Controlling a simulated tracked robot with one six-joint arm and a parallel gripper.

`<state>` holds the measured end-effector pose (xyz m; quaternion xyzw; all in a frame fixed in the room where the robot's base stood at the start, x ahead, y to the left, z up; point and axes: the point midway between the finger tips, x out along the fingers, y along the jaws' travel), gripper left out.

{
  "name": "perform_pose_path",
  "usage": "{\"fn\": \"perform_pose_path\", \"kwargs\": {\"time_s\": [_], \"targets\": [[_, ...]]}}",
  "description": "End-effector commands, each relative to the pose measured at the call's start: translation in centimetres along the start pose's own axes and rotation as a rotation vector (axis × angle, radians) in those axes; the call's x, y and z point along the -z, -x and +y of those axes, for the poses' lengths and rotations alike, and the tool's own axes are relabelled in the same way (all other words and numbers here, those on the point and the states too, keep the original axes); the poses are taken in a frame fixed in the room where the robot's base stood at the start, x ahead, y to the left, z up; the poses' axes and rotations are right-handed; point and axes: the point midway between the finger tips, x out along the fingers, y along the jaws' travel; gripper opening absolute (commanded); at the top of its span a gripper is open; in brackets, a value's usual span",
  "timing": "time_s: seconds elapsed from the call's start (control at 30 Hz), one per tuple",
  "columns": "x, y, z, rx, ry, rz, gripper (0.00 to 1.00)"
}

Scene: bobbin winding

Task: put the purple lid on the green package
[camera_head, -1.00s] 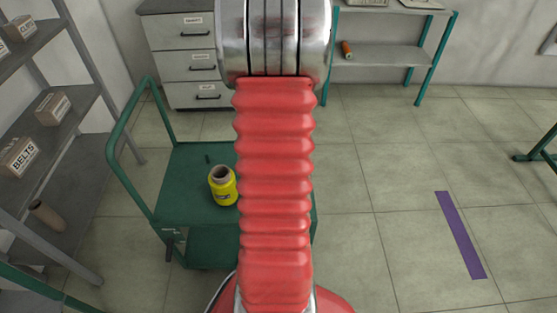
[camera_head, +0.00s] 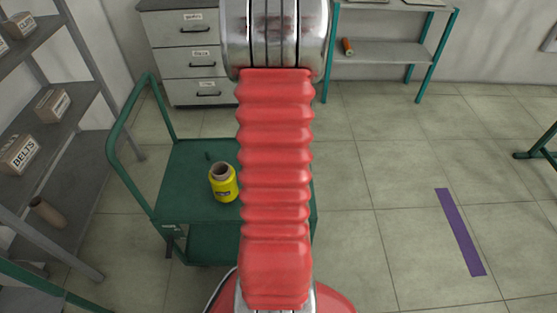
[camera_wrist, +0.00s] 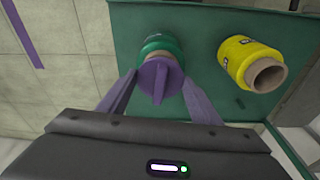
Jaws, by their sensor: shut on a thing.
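My gripper (camera_wrist: 159,77) is shut on the purple lid (camera_wrist: 163,85), a disc with a raised fin, held between the fingertips. The green package (camera_wrist: 163,43), a spool of green thread, is just beyond the lid in the wrist view. Part of its brown core shows between the lid and the green thread. The lid covers most of the core's end, and I cannot tell whether they touch. In the head view my red arm hides the gripper, lid and green package.
A yellow spool (camera_head: 223,184) with an open brown core stands on the green cart (camera_head: 185,158); it also shows right of the lid in the wrist view (camera_wrist: 240,62). Shelves with boxes (camera_head: 22,152) are at left, drawers (camera_head: 182,64) behind. A purple strip (camera_head: 460,232) marks clear floor.

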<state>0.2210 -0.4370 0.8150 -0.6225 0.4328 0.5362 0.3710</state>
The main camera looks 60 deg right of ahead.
Motion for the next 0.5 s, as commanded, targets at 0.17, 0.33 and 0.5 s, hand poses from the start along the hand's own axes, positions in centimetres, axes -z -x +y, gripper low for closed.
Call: {"fn": "perform_pose_path", "kwargs": {"time_s": [0.17,0.33,0.5], "targets": [[-0.1,-0.5,0.0,0.000,0.000,0.001,0.37],[-0.2,-1.0,0.0,0.000,0.000,-0.001,0.37],[-0.2,-1.5,0.0,0.000,0.000,-0.001,0.37]]}}
